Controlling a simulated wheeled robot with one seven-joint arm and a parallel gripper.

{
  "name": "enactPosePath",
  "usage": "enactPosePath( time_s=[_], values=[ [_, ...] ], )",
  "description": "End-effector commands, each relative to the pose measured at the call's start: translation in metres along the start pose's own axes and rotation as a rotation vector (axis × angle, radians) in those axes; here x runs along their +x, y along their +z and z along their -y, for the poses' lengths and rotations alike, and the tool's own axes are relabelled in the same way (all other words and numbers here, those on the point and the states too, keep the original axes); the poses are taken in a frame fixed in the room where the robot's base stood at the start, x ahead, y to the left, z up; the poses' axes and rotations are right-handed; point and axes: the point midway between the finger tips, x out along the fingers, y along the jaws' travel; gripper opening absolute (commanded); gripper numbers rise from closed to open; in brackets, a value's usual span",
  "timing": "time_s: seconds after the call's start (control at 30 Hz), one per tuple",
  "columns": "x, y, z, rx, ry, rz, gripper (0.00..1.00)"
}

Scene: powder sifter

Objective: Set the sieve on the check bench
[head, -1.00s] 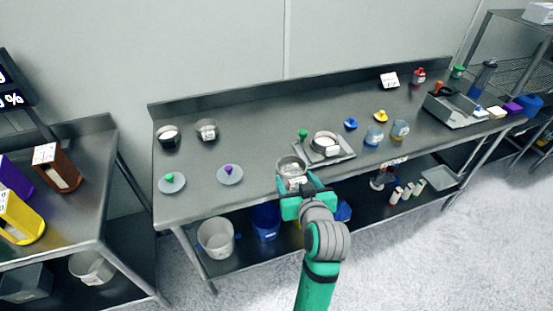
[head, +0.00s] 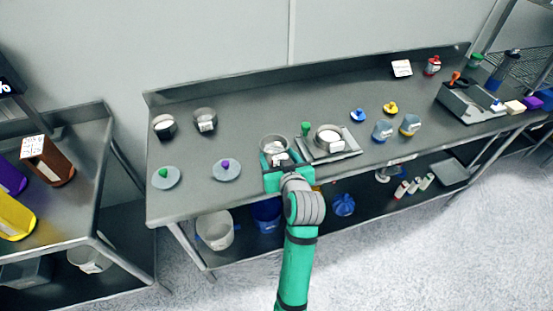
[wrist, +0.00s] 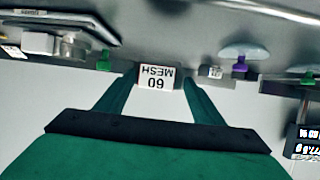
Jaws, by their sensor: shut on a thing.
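My gripper (head: 275,163) is shut on a round metal sieve (head: 274,145), gripping it from the front side. In the wrist view the gripper (wrist: 157,92) closes around the sieve's white label (wrist: 157,77), which reads "60 MESH" upside down. The sieve is at the front part of the long steel bench (head: 245,140), left of the balance (head: 345,152). I cannot tell whether it touches the bench top. No name on the benches is readable, so I cannot tell which is the check bench.
Two round vessels (head: 205,119) stand at the bench's back left. Lids with green (head: 166,178) and purple (head: 226,170) knobs lie in front. A round pan (head: 329,138) sits on the balance, with a green-topped item (head: 305,128) beside it. Another bench (head: 85,205) stands left.

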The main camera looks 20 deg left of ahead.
Motion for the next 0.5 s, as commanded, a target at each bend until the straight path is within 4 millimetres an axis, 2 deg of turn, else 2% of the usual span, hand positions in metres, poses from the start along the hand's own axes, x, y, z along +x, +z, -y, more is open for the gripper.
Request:
enactPosePath(
  time_s=[0.27,0.4,0.5],
  values=[
    [0.015,0.015,0.002,0.002,0.002,0.002,0.24],
    [0.022,0.034,0.002,0.003,0.003,0.003,0.24],
    [0.025,0.041,0.002,0.003,0.003,0.0,0.24]
  ],
)
